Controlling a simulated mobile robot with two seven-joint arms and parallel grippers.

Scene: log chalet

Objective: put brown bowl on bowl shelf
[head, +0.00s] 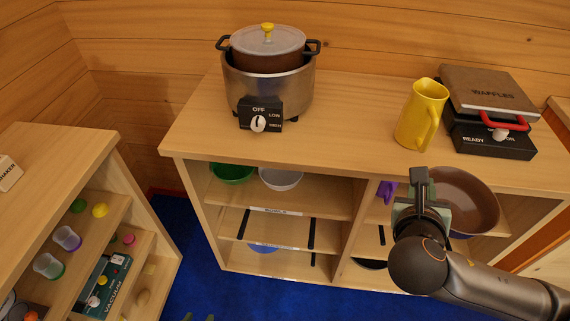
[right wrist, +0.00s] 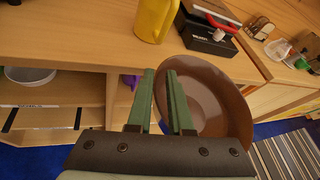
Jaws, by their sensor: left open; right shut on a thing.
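The brown bowl (head: 470,200) is held up in front of the right part of the counter, tilted with its inside showing. My right gripper (head: 421,185) is shut on its left rim; in the right wrist view, the green fingers (right wrist: 165,85) meet the rim of the bowl (right wrist: 215,100). The bowl shelf (head: 322,201), the upper left compartment under the counter, has a label on its front edge. A green bowl (head: 232,174) and a white bowl (head: 281,179) stand there.
The counter (head: 350,120) carries a pot cooker (head: 268,80), yellow pitcher (head: 422,115) and waffle maker (head: 490,100). A purple thing (head: 386,190) is in the right compartment. A lower shelf holds a blue bowl (head: 263,248). Another shelf unit (head: 60,165) stands left; blue floor (head: 190,250) lies between.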

